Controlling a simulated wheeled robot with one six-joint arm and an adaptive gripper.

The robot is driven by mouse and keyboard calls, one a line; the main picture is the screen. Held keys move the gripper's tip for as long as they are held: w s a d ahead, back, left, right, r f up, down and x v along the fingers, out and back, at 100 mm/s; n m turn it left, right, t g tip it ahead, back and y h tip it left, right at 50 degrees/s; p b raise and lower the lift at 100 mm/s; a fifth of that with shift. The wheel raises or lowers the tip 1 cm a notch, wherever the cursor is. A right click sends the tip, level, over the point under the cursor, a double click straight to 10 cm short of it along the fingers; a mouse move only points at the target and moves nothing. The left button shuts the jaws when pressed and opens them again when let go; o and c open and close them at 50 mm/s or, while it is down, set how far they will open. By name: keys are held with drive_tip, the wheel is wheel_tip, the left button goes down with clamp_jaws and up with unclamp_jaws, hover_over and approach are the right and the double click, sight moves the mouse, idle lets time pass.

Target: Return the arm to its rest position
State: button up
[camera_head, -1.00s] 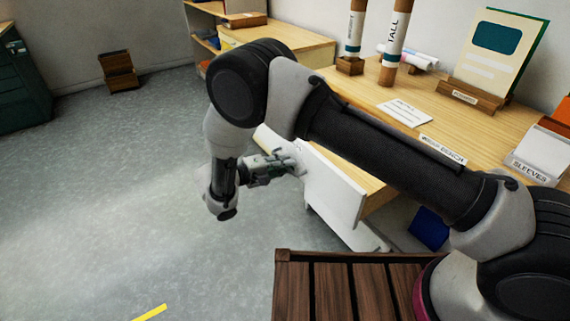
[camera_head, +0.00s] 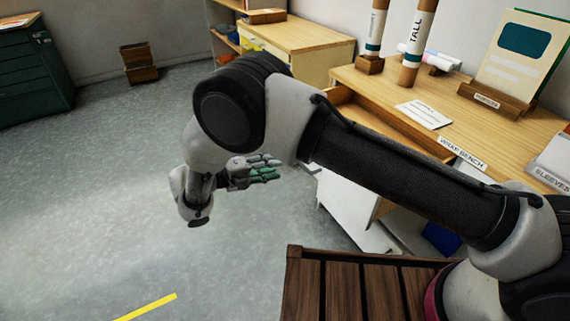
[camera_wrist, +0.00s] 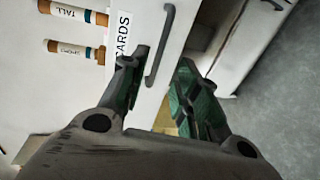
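My arm reaches across the head view from the lower right, with its elbow in front of the work bench (camera_head: 470,110). My gripper (camera_head: 280,168) hangs over the floor at the left of the bench, with its fingers pointing right. The two dark, green-padded fingers also show in the wrist view (camera_wrist: 163,85). They are spread apart with nothing between them. Beyond them in the wrist view is a white front with a grey bar handle (camera_wrist: 160,45) and a label reading CARDS (camera_wrist: 122,38). The gripper looks clear of the handle. The arm hides part of the bench front.
Cardboard tubes, one marked TALL (camera_head: 417,45), stand on the bench beside a white card (camera_head: 424,114) and a display board (camera_head: 522,50). A wooden cabinet (camera_head: 290,48) and a green drawer cabinet (camera_head: 32,75) stand at the back. The floor (camera_head: 90,200) at left is open.

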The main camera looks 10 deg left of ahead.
drive_tip(key=shift+v, duration=0.75)
